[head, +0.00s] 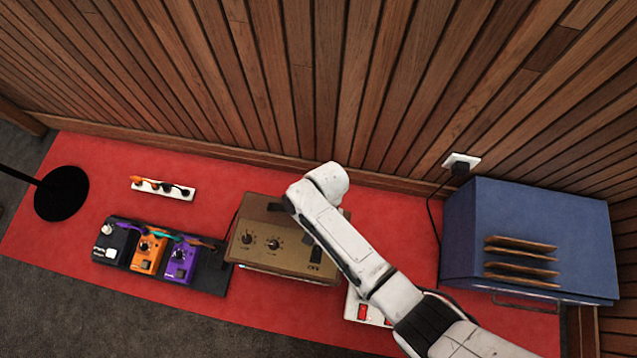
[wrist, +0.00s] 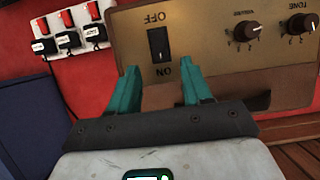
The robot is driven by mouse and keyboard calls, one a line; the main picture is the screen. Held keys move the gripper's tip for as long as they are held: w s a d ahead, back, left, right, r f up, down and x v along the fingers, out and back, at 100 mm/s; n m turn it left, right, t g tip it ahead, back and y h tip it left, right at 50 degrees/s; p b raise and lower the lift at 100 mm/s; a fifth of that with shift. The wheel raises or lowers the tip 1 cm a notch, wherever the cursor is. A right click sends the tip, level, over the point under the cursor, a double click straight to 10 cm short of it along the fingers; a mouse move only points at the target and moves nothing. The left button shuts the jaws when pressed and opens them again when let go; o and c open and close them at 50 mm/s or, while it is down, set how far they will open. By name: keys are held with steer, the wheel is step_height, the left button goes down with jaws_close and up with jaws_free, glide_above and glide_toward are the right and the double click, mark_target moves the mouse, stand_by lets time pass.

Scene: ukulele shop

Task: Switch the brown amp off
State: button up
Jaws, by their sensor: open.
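The brown amp (head: 262,257) stands on the red mat in the head view, its right part covered by my arm. In the wrist view its tan panel (wrist: 205,51) appears upside down. A black rocker switch (wrist: 159,45) sits on it, with OFF printed above and ON below in that picture. Which side is pressed in is too small to tell. My gripper (wrist: 160,78) is open, its two teal fingers apart and empty. The fingertips appear just below the switch in the wrist view, one to each side. I cannot make out the gripper in the head view.
A white power strip with red switches and black plugs (wrist: 67,40) lies beside the amp, partly behind my arm in the head view. A pedalboard (head: 208,278) stands left of the amp. A blue cabinet (head: 535,232) stands at right. The slatted wall (head: 270,80) is close behind.

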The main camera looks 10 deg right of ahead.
mark_target(317, 251)
steer(key=b+x, duration=0.1)
steer(key=x, duration=0.4)
steer(key=shift+b, duration=0.3)
steer(key=shift+c, duration=0.5)
jaws_close()
